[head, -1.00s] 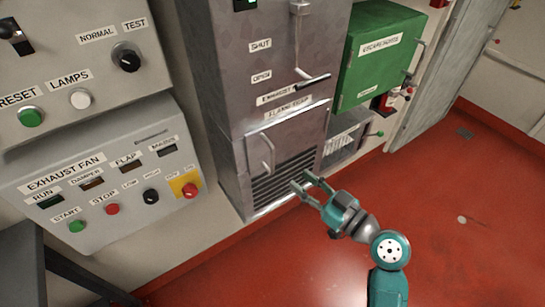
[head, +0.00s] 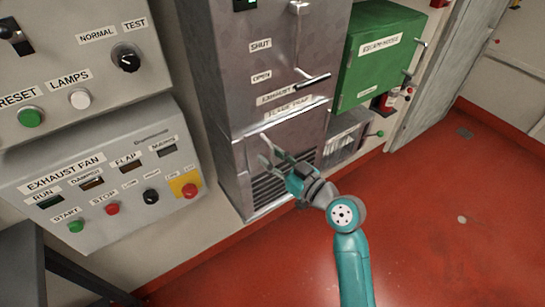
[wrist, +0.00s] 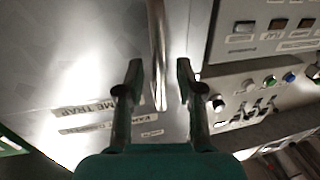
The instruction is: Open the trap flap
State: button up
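The trap flap (head: 306,135) is the grey metal lower front of the cabinet, with dark louvres low down and a FLAME TRAP label along its top. It looks closed. My gripper (head: 266,152) is at the handle, in front of the flap. In the wrist view my gripper (wrist: 157,82) is open, and the handle runs between its two fingers with a visible gap on either side. I cannot tell how deep the handle lies between them.
A long lever (head: 312,80) sticks out from the cabinet above the flap. The exhaust fan panel (head: 100,210) stands at the left.

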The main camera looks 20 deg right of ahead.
grip_shut()
dwell(0.3)
